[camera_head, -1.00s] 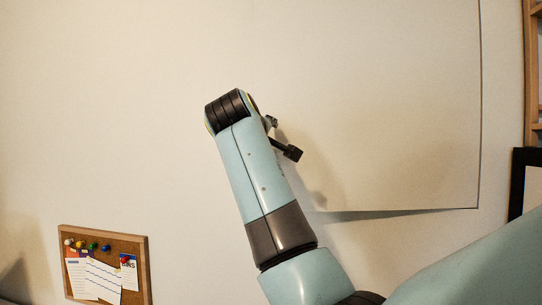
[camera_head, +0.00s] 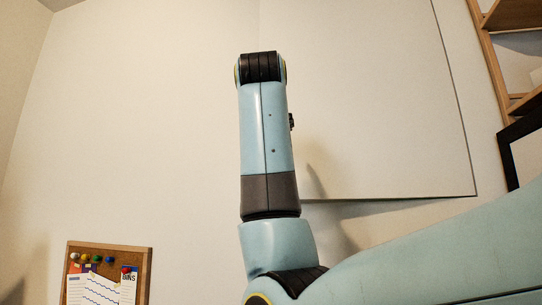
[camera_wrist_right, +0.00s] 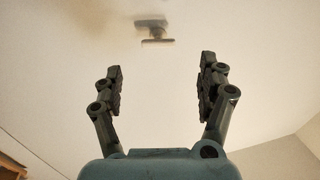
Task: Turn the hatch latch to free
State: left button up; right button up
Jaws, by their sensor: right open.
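The hatch (camera_head: 385,100) is a large pale panel in the wall, with thin dark seams at its right and bottom edges in the head view. In the right wrist view the latch (camera_wrist_right: 154,30) is a small dark grey, blurred piece on a pale surface. My right gripper (camera_wrist_right: 160,75) is open and empty there, its two fingers spread. The latch lies beyond the fingertips, roughly between them, and apart from them. In the head view my right arm covers the gripper. A small dark piece (camera_head: 291,121) shows beside the arm; I cannot tell what it is.
A cork pinboard (camera_head: 146,270) with papers and coloured pins hangs at lower left. Wooden shelving (camera_head: 491,75) and a dark frame (camera_head: 509,160) stand at the right edge.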

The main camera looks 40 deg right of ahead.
jog(key=p+x, duration=0.1)
jog(key=x, duration=0.9)
jog(key=shift+d, duration=0.2)
